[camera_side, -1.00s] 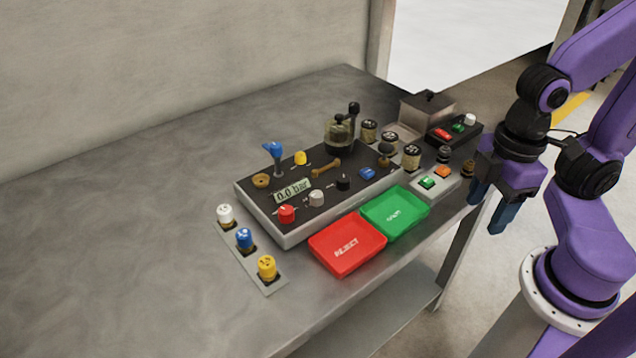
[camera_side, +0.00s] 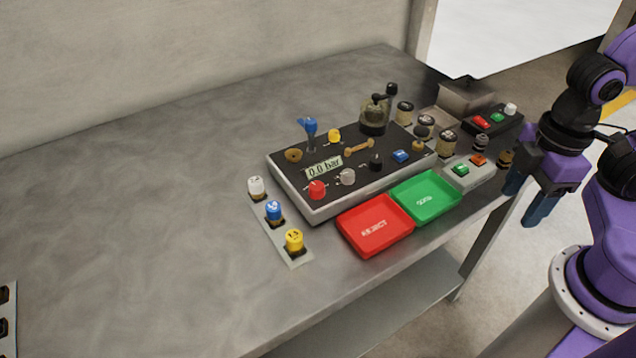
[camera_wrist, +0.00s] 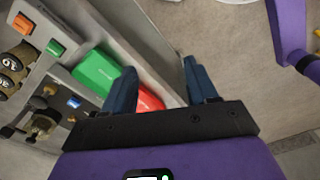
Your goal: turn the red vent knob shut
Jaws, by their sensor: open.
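The red vent knob (camera_side: 316,189) stands on the front left part of the black-topped panel box (camera_side: 300,207), below a display (camera_side: 323,167) reading 0.0 bar. My gripper (camera_side: 538,205) is at the right, beyond the table's right end, far from the knob. It points down, with its blue fingers apart and nothing between them. In the wrist view my gripper (camera_wrist: 163,88) shows two spread fingers over the table edge and floor. I cannot make out the red knob in the wrist view.
A red REJECT tray (camera_side: 375,225) and a green tray (camera_side: 425,197) lie in front of the panel. A strip with white, blue and yellow knobs (camera_side: 294,240) lies to its left. A blue lever (camera_side: 309,130) and a dark-handled jar (camera_side: 375,115) rise above the panel.

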